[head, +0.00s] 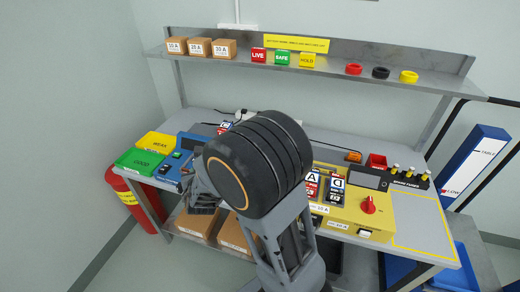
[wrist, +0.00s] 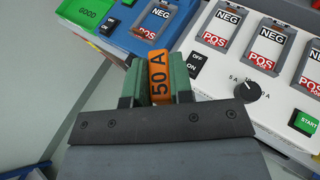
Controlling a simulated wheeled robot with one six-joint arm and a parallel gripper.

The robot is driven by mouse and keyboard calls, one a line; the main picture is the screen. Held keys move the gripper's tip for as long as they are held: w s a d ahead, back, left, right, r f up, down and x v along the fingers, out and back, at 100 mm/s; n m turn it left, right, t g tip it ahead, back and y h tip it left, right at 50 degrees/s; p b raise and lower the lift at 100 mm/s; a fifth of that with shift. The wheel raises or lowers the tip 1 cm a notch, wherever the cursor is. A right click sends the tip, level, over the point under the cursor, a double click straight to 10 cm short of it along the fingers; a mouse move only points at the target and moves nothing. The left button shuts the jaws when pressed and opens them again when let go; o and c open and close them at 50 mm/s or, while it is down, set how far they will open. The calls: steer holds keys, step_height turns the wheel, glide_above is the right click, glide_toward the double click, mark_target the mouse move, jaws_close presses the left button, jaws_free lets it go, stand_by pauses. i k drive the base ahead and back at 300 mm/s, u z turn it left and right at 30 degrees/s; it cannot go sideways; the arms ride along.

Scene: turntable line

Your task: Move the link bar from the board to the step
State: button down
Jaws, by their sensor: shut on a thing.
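My gripper (wrist: 158,62) is shut on an orange bar marked 50 A (wrist: 158,88), with a green finger on each side of it. The bar stands out between the fingers in the wrist view, in front of a blue unit (wrist: 118,32) with a POS-marked slot. I cannot tell whether the bar touches that unit. No label says link bar. In the head view my gripper (head: 204,198) is at the bench's left part, partly behind my arm, and the bar is hidden. I cannot make out a board or a step for certain.
A green GOOD tray (head: 141,162) and yellow WEAK tray (head: 157,143) stand at the left. A yellow console (head: 340,222) with a red knob is at the right. A pale console (wrist: 262,85) with several NEG/POS slots lies right of the gripper. A shelf (head: 320,65) hangs above.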

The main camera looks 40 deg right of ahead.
mark_target(333, 157)
steer(key=k, duration=0.4)
steer(key=u, duration=1.6)
steer(key=i, duration=0.85)
steer(key=z, duration=2.6)
steer(key=i, duration=0.5)
steer(key=z, duration=0.05)
